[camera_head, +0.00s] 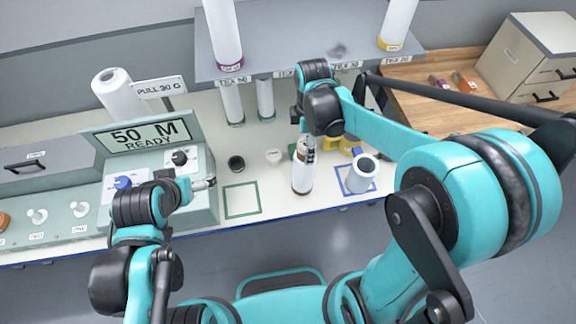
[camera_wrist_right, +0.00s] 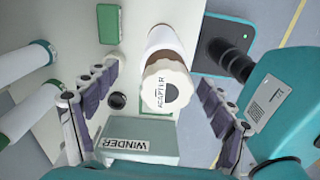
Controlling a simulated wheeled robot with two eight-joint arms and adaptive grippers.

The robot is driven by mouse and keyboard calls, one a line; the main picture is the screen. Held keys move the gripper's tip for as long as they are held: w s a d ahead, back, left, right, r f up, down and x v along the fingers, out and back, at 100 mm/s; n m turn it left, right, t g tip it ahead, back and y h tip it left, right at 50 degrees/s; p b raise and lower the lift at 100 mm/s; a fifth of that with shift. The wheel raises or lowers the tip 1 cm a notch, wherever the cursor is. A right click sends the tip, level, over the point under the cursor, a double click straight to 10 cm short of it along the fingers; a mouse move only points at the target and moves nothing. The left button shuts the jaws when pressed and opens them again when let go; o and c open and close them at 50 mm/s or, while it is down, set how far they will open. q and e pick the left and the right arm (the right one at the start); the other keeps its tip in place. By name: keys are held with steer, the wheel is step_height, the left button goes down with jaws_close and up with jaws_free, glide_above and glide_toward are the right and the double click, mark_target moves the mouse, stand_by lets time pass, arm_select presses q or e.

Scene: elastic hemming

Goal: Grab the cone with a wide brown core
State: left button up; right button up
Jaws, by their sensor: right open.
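A white cone (camera_head: 303,178) with a brown band at its lower end stands upright on the counter, between the green and blue outlines. In the right wrist view, the white cone (camera_wrist_right: 166,38) shows brown beside a round white piece marked ADAPTER (camera_wrist_right: 166,87). My right gripper (camera_head: 306,142) is above the cone. In the wrist view its open fingers (camera_wrist_right: 158,78) lie on either side of the adapter, with gaps visible. My left gripper (camera_head: 205,183) is by the control panel, apart from the cone; its jaw opening is unclear.
The green outline (camera_head: 241,200) is empty. A dark round cup (camera_head: 236,164) and a small pale piece (camera_head: 273,157) are behind it. A grey shelf (camera_head: 290,50) overhangs the counter.

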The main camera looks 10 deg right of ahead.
mark_target(304, 169)
steer(key=shift+s+d+f, duration=0.2)
steer(key=shift+f, duration=0.05)
step_height(304, 169, down, 7)
steer(key=b, duration=0.1)
steer(key=shift+a+f+b, duration=0.15)
steer(key=shift+a+b, duration=0.1)
steer(key=shift+b, duration=0.05)
steer(key=shift+s, duration=0.2)
steer(key=c, duration=1.8)
